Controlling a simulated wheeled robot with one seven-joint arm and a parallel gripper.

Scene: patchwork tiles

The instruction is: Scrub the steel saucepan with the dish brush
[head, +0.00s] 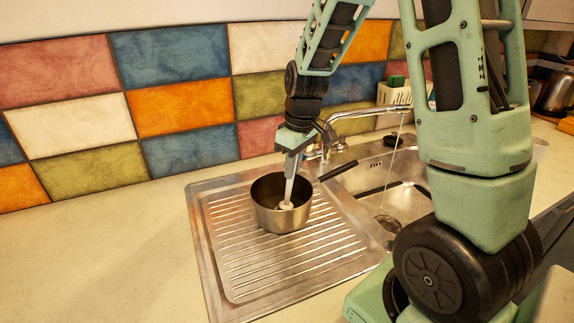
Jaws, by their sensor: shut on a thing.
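The steel saucepan (281,219) stands upright on the ribbed drainboard (240,270) of the sink, its dark handle (338,170) pointing right and back. My gripper (293,153) is above the pan and shut on the dish brush (290,180). The brush points down, with its pale head inside the pan, low in the bowl. I cannot tell whether the bristles press on the pan's inner surface. The fingertips are partly hard to make out at this size.
The sink basin (398,197) lies right of the drainboard, with a tap (350,113) running a thin stream into it. A cream rack (394,95) stands behind. A kettle (555,92) is far right. The counter (110,255) at left is clear.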

